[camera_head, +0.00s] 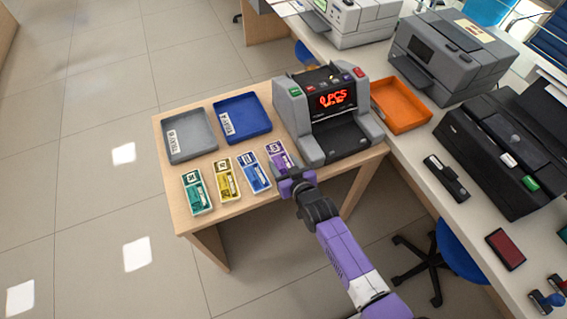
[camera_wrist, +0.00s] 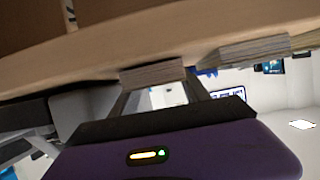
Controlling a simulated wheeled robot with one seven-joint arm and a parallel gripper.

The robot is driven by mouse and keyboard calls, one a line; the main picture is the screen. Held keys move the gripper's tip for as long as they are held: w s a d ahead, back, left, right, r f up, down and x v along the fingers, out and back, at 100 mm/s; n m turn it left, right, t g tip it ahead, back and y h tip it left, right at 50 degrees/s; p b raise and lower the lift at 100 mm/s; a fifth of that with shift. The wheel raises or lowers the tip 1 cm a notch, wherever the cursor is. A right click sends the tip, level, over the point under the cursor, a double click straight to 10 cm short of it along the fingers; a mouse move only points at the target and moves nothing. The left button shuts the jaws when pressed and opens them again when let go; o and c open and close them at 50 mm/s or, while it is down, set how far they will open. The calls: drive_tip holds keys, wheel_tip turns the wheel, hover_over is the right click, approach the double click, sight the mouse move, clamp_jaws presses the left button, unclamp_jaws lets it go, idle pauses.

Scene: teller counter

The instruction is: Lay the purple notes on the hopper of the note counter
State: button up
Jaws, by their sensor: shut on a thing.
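The purple notes (camera_head: 279,154) lie at the right end of a row of note bundles on the wooden table, just left of the note counter. My gripper (camera_head: 291,176) is at their near end, shut on them. In the wrist view the end of the purple notes (camera_wrist: 152,76) shows between the two fingers of my gripper (camera_wrist: 158,90), at the table top. The note counter (camera_head: 292,112) is grey and black with a red lit display. Its hopper (camera_head: 325,77) is at the top, and no notes show on it.
Blue (camera_head: 255,176), yellow (camera_head: 224,180) and green (camera_head: 196,192) note bundles lie to the left. A grey tray (camera_head: 205,148) and a blue tray (camera_head: 261,128) sit behind them. An orange tray (camera_head: 402,121) is right of the counter, on the long white desk with office machines.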

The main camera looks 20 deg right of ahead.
drive_tip(key=shift+f, duration=0.2)
drive_tip(key=o, duration=1.4)
drive_tip(key=shift+o, duration=0.2)
drive_tip(key=shift+r, duration=0.2)
drive_tip(key=shift+s, duration=0.15)
drive_tip(key=v, duration=1.2)
